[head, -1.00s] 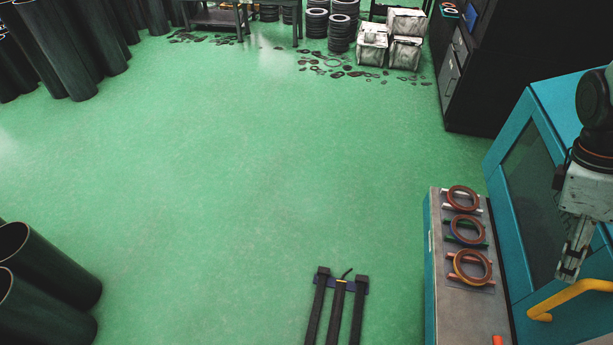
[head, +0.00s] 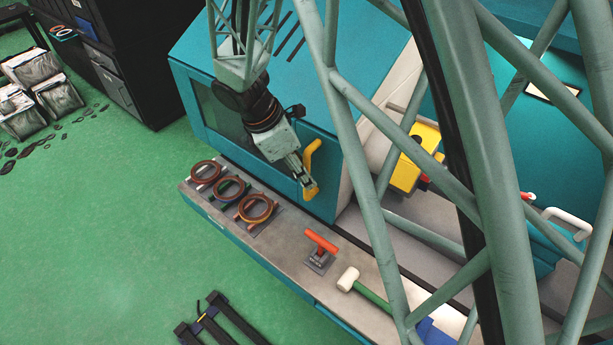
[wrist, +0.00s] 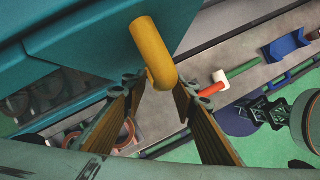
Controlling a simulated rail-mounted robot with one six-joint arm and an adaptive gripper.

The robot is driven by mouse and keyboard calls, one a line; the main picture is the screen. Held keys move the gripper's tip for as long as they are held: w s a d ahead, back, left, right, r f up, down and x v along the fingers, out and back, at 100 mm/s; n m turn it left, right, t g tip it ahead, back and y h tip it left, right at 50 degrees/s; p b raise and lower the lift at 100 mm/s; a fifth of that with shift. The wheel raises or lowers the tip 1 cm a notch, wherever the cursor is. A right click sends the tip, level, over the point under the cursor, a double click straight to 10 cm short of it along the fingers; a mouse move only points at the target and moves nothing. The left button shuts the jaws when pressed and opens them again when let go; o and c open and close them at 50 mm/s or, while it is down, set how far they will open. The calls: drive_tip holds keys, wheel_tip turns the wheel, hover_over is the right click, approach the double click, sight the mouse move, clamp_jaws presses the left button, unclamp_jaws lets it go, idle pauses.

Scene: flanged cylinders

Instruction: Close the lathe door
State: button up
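The lathe door (head: 325,150) is a teal panel in the head view, with a yellow handle (head: 311,160) at its right side. To its right the lathe stands open, showing a yellow part (head: 410,165) inside. My gripper (head: 306,184) is at the lower part of the handle. In the wrist view the yellow handle (wrist: 152,50) reaches between the spread fingers of my gripper (wrist: 158,90). The fingers look apart, with gaps on both sides of the handle; contact cannot be made out.
A grey-topped ledge (head: 285,235) runs before the lathe. It bears several brown rings (head: 257,208), an orange-handled tool (head: 321,241) and a white-headed mallet (head: 348,279). My grey-green truss covers much of the right side.

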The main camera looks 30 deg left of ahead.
drive_tip(key=shift+x, duration=0.75)
clamp_jaws()
